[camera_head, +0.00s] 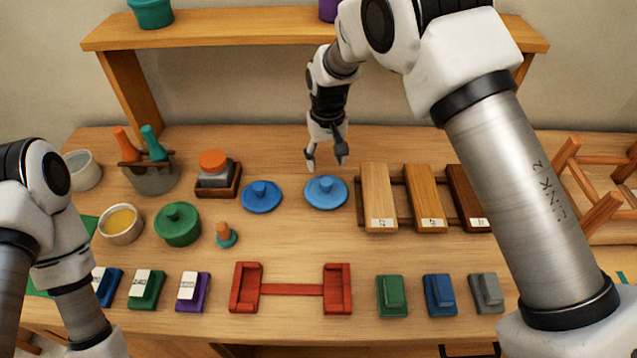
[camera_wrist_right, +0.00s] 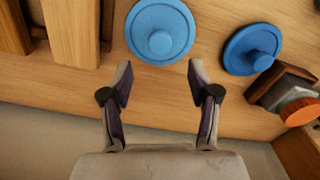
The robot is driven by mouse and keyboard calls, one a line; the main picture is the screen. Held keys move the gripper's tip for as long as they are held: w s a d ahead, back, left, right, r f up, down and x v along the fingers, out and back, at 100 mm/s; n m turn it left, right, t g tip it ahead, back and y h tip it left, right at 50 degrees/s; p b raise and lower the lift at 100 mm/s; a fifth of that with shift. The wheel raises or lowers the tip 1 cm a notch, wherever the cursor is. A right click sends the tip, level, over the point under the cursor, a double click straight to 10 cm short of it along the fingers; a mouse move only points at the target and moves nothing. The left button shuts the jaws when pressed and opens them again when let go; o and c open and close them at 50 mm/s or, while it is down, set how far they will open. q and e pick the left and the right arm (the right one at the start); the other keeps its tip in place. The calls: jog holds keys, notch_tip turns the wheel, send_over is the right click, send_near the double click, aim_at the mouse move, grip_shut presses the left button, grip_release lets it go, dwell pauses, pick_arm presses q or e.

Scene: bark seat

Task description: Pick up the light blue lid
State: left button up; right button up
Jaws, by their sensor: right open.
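The light blue lid (camera_head: 326,192) is a round disc with a central knob, lying flat on the table left of the wooden boards. It also shows in the right wrist view (camera_wrist_right: 160,30), at the top centre. A slightly darker blue lid (camera_head: 262,197) lies to its left; in the wrist view it is at the right (camera_wrist_right: 252,48). My right gripper (camera_head: 326,160) is open and empty, with its fingers pointing down just behind the light blue lid, apart from it. In the wrist view its fingertips (camera_wrist_right: 158,80) are spread below the lid. My left gripper is out of view.
Wooden boards (camera_head: 378,197) on a rack stand just right of the lid. A block with an orange knob (camera_head: 214,172), a green lidded pot (camera_head: 178,223) and a utensil holder (camera_head: 152,177) are left. A red stand (camera_head: 291,289) lies in front. A shelf (camera_head: 230,35) spans the back.

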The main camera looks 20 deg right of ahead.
aim_at(326, 181)
jog(key=shift+w+f, duration=0.25)
jog(key=shift+f, duration=0.45)
jog(key=f+p, duration=0.1)
jog(key=s+f+p, duration=0.1)
jog(key=f, duration=0.1)
notch_tip(326, 181, down, 3)
jog(key=shift+w+f+p, duration=0.1)
jog(key=shift+w+p, duration=0.05)
jog(key=shift+p, duration=0.4)
jog(key=shift+f, duration=0.2)
jog(key=shift+c, duration=0.7)
grip_shut()
